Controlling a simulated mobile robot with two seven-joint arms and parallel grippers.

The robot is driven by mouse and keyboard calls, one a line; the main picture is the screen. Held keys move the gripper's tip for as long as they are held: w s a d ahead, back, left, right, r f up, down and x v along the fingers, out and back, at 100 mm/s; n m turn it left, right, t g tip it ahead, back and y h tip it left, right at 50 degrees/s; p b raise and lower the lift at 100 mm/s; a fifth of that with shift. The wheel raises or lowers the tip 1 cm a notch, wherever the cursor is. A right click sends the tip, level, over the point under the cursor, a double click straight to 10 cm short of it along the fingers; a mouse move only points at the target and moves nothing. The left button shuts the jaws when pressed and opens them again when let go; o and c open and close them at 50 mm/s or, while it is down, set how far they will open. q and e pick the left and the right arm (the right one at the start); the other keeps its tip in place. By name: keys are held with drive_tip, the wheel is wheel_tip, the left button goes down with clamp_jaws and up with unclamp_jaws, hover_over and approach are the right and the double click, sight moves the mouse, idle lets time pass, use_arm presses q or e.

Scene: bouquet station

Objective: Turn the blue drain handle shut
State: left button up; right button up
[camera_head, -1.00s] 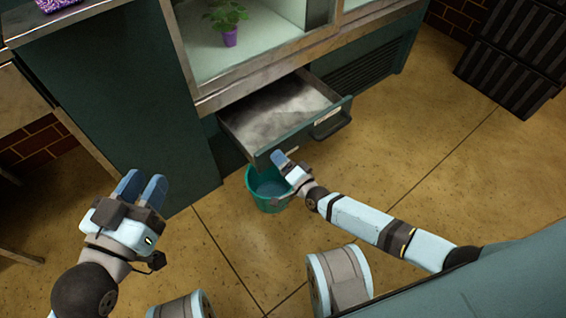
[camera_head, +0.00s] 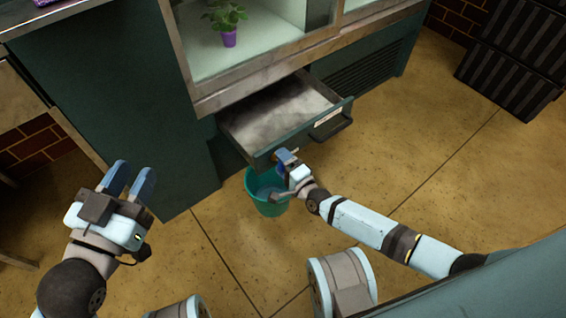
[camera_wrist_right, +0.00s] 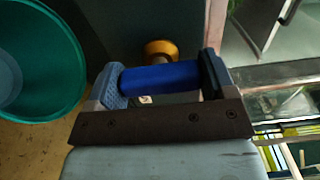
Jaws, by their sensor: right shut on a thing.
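The blue drain handle (camera_wrist_right: 160,77) shows in the right wrist view, lying crosswise between the two fingers of my right gripper (camera_wrist_right: 165,78). A round brass-coloured fitting (camera_wrist_right: 161,48) sits just behind it. In the head view my right gripper (camera_head: 286,160) is at the front of the open drawer (camera_head: 280,110), above the green bucket (camera_head: 266,207); the handle is mostly hidden there by the gripper. My right gripper is shut on the handle. My left gripper (camera_head: 129,182) is open and empty, away at the left over the floor.
The green bucket stands on the floor under the drawer and fills the left of the right wrist view (camera_wrist_right: 62,90). A potted plant (camera_head: 228,30) stands in the cabinet above. Black crates (camera_head: 510,70) stand at the back right. The floor at right is clear.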

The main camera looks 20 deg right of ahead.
drive_tip(key=o, duration=0.9)
drive_tip(key=shift+s+d, duration=0.1)
drive_tip(key=shift+s, duration=0.1)
use_arm(q)
drive_tip(key=n+p, duration=0.1)
drive_tip(key=s+d+n+g+p, duration=0.1)
drive_tip(key=p, duration=0.1)
drive_tip(key=s+f+n+p, duration=0.1)
drive_tip(key=shift+s+d+g+y, duration=0.15)
drive_tip(key=shift+d+g+y, duration=0.15)
drive_tip(key=shift+y, duration=0.1)
use_arm(e)
drive_tip(key=v, duration=1.3)
drive_tip(key=shift+s, duration=0.2)
use_arm(q)
drive_tip(key=shift+a+r, duration=0.1)
drive_tip(key=shift+r, duration=0.2)
